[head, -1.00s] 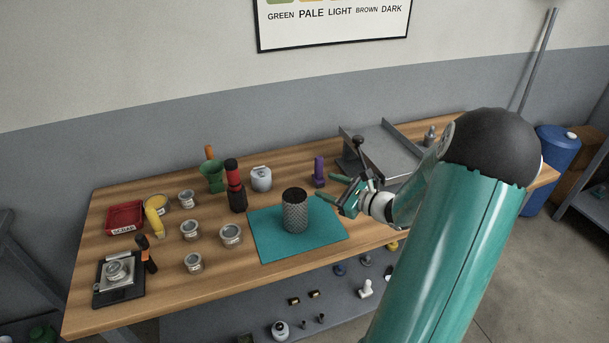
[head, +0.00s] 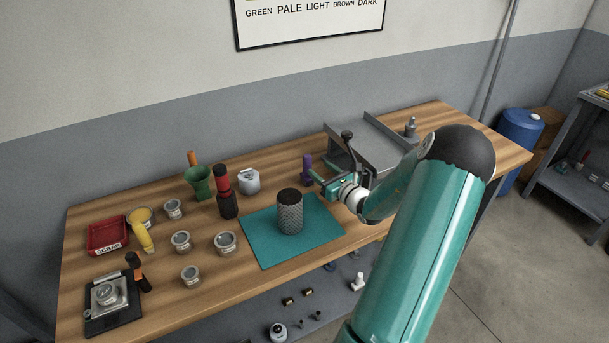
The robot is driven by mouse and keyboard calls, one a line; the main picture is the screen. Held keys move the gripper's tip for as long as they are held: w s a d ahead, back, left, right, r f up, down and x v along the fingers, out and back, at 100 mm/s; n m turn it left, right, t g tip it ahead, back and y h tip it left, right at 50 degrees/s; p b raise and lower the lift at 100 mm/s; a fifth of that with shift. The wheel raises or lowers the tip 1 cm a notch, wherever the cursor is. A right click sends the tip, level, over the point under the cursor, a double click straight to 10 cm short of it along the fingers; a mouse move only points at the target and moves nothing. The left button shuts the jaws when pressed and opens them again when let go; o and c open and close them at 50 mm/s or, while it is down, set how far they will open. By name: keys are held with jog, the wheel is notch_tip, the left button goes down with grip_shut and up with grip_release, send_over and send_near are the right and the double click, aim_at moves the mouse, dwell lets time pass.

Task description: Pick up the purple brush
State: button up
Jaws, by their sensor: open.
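The purple brush (head: 307,168) stands upright on the wooden table, behind the teal mat and left of the grey metal tray. My gripper (head: 316,184) is just in front of the brush and to its right, with its fingers pointing left. Its jaws are open and I see nothing held between them. The lower part of the brush is close to the fingers in the picture; I cannot tell whether they touch.
A dark mesh cylinder (head: 290,212) stands on the teal mat (head: 268,252), near my gripper. The grey metal tray (head: 372,146) lies right of the brush. A silver canister (head: 249,181) and a red-and-black bottle (head: 226,192) stand to the left.

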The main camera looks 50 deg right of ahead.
aim_at(310, 162)
jog(key=shift+w+d, duration=0.25)
jog(key=shift+w, duration=0.7)
jog(key=w, duration=0.5)
jog(key=shift+w+d+f, duration=0.1)
jog(key=shift+w+d, duration=0.1)
jog(key=shift+w, duration=0.1)
grip_shut()
